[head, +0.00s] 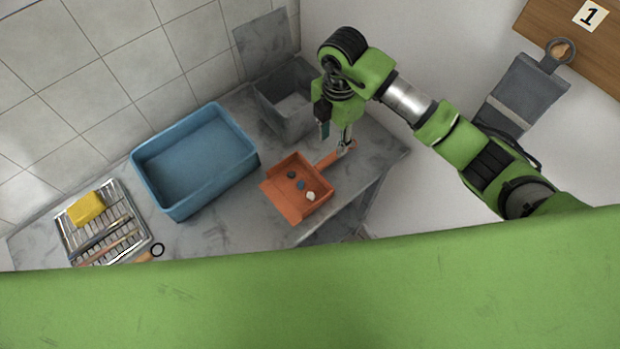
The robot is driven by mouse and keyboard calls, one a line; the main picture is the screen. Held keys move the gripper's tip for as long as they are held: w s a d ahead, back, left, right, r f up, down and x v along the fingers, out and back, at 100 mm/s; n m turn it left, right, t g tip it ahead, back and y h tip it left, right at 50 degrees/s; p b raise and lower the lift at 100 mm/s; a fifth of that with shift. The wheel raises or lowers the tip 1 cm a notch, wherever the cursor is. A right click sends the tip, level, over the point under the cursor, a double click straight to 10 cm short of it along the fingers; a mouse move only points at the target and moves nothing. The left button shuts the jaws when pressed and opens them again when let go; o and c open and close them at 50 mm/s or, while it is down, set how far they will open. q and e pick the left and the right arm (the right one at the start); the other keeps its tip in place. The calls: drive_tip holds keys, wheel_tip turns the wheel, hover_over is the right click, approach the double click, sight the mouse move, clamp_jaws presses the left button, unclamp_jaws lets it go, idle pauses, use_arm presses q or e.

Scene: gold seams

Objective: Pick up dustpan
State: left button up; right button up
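The orange dustpan (289,205) lies on the grey counter, its open edge toward the lower left and its handle (327,160) toward the upper right. Three small pieces, two dark or blue and one pale, lie in its pan. My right gripper (336,138) points down over the handle's far end. Its two fingertips look apart, one left of the handle and one over or beside it; I cannot tell whether they touch it. My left gripper is not in view.
A blue basin (163,193) stands left of the dustpan, and a grey bin (266,109) behind it. A rack (141,217) with a yellow sponge (86,208) and tools is at far left. A grey dustpan-like item (528,90) hangs at upper right. The counter's right edge is near the handle.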

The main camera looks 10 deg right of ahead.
sight(329, 158)
wheel_tip(329, 158, down, 5)
drive_tip(key=b, duration=0.3)
drive_tip(key=shift+a+f, duration=0.1)
drive_tip(key=f+b, duration=0.4)
drive_tip(key=f, duration=0.1)
drive_tip(key=shift+w+a, duration=0.15)
drive_tip(key=shift+w, duration=0.05)
clamp_jaws()
